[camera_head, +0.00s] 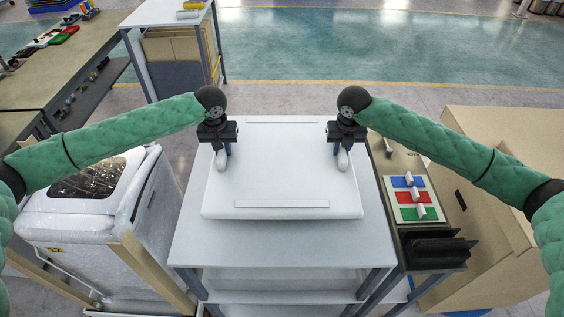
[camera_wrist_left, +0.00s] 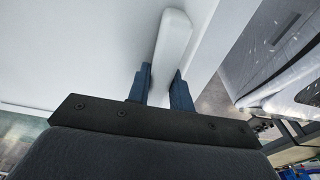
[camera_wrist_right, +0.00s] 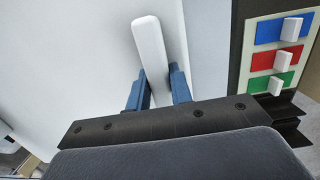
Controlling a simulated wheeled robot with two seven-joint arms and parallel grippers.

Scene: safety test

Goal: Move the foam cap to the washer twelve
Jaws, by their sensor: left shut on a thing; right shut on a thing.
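The foam cap (camera_head: 280,188) is a large white slab with raised strips near its far and near edges and a handle at each side. It lies on a grey-white table in the head view. My left gripper (camera_head: 222,158) is shut on the cap's left handle, which shows between blue fingers in the left wrist view (camera_wrist_left: 170,50). My right gripper (camera_head: 342,158) is shut on the right handle, seen between blue fingers in the right wrist view (camera_wrist_right: 152,55). A white washer (camera_head: 95,200) with a dark glass top stands at the left, beside the table. No number twelve is readable.
A side bench at the right carries a panel (camera_head: 414,200) with blue, red and green blocks and a black holder (camera_head: 436,249). A large cardboard box (camera_head: 500,140) stands further right. Another table (camera_head: 165,12) is behind at the left. Open floor (camera_head: 380,45) lies beyond.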

